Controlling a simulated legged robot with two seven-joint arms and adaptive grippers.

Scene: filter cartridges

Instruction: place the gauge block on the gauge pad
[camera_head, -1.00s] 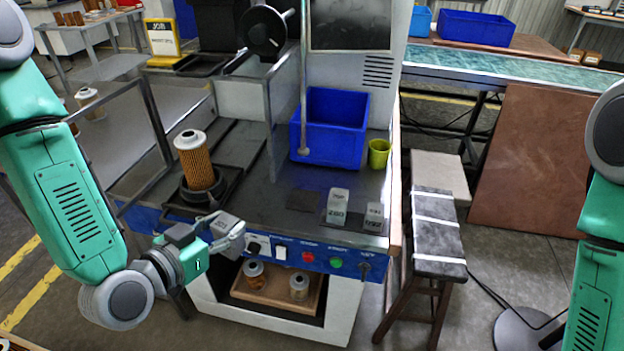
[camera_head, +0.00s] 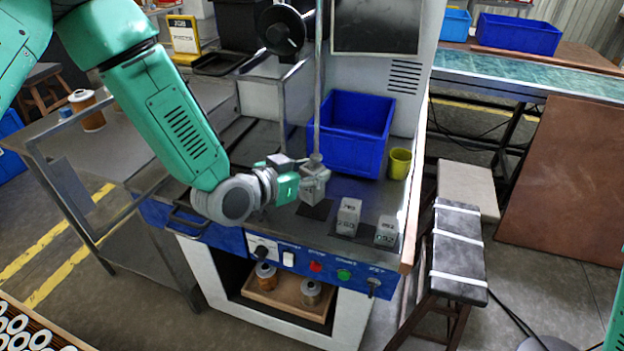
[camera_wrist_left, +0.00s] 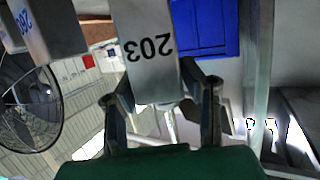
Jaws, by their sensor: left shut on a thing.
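My left gripper (camera_head: 297,184) is shut on a grey gauge block (camera_head: 314,187). In the left wrist view the block (camera_wrist_left: 148,55) sits between the two fingers (camera_wrist_left: 160,103), with the marking 203 upside down. In the head view the block is over the dark square gauge pad (camera_head: 316,210) on the bench top. The block hides part of the pad, and I cannot tell whether they touch. Two similar grey blocks stand to the right of the pad, a taller one (camera_head: 348,219) and a shorter one (camera_head: 386,232). My right gripper is out of view.
A blue bin (camera_head: 345,150) stands behind the held block, with a yellow-green cup (camera_head: 399,163) to its right. A vertical metal post (camera_head: 318,90) rises close behind the gripper. The front panel (camera_head: 300,262) has knobs and buttons. A strapped stool (camera_head: 458,250) stands right of the bench.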

